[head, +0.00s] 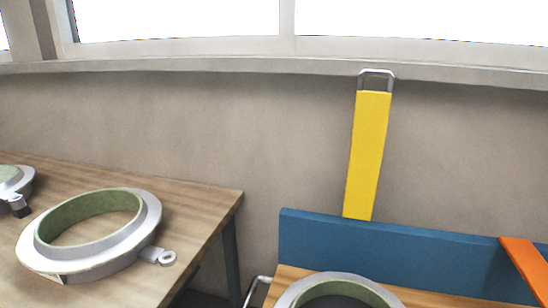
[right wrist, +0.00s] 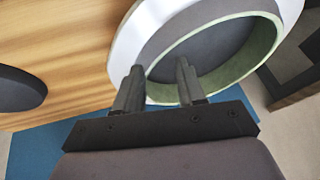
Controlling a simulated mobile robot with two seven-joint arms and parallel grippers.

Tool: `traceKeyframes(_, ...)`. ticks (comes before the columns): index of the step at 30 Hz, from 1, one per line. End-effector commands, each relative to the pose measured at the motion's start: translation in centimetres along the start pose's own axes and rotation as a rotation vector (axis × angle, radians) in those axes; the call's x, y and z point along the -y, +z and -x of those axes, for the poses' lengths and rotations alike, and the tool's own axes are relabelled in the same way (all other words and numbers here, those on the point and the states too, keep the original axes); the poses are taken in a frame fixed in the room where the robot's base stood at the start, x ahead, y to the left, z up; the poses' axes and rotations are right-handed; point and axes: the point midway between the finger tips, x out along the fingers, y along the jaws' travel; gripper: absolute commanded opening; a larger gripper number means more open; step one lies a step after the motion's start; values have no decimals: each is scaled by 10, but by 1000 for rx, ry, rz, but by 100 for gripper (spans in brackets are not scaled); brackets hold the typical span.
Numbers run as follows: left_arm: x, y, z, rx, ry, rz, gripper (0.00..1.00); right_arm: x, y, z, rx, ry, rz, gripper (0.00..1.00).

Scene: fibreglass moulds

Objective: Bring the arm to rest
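My right gripper (right wrist: 159,72) shows in the right wrist view, with its two dark fingers well apart. A ring mould (right wrist: 270,45) with a pale flange and a green rim lies just beyond the fingertips, and part of the ring shows between them. I see nothing held, and I cannot tell whether the fingers touch the ring. In the head view, a ring mould (head: 300,289) shows at the bottom edge, mostly cut off. No gripper or arm shows in the head view, and my left gripper is in neither view.
A wooden table (head: 205,200) at left bears a grey ring mould with a green inside (head: 140,235) and another part (head: 14,180). A blue panel (head: 400,248) stands behind the right bench, with a yellow strip (head: 368,155) above it and an orange piece (head: 525,265) at right.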

Motion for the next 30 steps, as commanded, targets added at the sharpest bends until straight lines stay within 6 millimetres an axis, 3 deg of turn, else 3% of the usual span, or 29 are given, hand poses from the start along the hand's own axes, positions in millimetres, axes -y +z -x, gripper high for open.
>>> traceKeyframes(1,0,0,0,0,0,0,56,-3,23,4,23,12,43,39)
traceKeyframes(6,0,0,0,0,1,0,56,-12,83,25,81,50,187,39)
traceKeyframes(16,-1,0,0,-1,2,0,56,-24,156,72,172,86,384,39)
traceKeyframes(30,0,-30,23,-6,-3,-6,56,-2,121,23,-164,-9,399,39)
